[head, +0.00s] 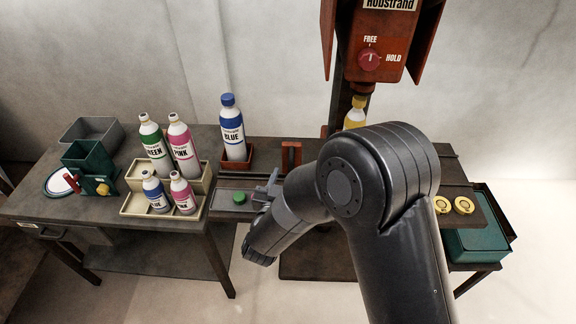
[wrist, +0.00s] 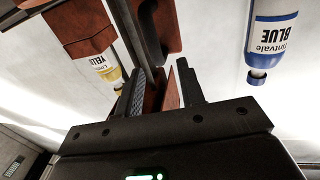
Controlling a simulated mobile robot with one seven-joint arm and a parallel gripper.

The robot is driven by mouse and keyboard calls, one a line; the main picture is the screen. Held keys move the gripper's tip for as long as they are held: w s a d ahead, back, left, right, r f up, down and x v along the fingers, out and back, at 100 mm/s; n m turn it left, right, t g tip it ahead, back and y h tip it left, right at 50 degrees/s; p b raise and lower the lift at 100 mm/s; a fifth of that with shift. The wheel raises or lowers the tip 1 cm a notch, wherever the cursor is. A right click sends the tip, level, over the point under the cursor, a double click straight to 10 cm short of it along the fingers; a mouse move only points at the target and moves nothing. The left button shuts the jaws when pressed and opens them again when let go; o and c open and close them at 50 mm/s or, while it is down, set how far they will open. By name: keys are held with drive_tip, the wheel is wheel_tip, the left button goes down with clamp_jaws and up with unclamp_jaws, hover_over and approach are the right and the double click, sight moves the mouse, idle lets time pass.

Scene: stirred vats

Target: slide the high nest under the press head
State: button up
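The press (head: 385,45) is red, with a knob at FREE/HOLD. A blue-capped bottle (head: 233,130) stands in a low red-brown tray (head: 237,160) left of the press. An upright red-brown piece (head: 291,156) stands between tray and press; I cannot tell which part is the high nest. My gripper (head: 267,189) is at the bench front, near a green button (head: 239,198). In the wrist view its fingers (wrist: 160,88) are apart, with red-brown surface showing between them.
Cream stepped racks (head: 150,203) hold green, pink and smaller bottles on the left. A green device (head: 90,165) and grey bin (head: 92,130) stand farther left. My arm hides the bench's middle right.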

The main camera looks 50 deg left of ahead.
drive_tip(key=shift+v, duration=2.1)
drive_tip(key=w+d+r+m+g, duration=0.1)
drive_tip(key=w+d+r, duration=0.2)
drive_tip(key=w+r, duration=0.3)
drive_tip(key=w+d+r+g, duration=0.1)
drive_tip(key=w+d+r, duration=0.3)
drive_tip(key=w, duration=0.4)
drive_tip(key=w+d+r+g+h, duration=0.1)
drive_tip(key=w+d+r, duration=0.25)
drive_tip(key=d, duration=0.35)
drive_tip(key=w+d+r+g+h, duration=0.15)
drive_tip(key=d+r, duration=0.25)
drive_tip(key=d, duration=0.4)
drive_tip(key=s+d+r+m+g+h, duration=0.1)
drive_tip(key=s+d+h, duration=0.1)
drive_tip(key=d, duration=0.8)
drive_tip(key=s+d+r+m+g+h, duration=0.1)
drive_tip(key=s+d+r+m+h, duration=0.1)
drive_tip(key=d, duration=0.7)
drive_tip(key=s+d+m+g+h, duration=0.2)
drive_tip(key=s+d+g+h, duration=0.1)
drive_tip(key=s+d, duration=0.9)
drive_tip(key=d, duration=0.2)
drive_tip(key=shift+s+d+f+m, duration=0.3)
drive_tip(key=shift+d+m, duration=0.1)
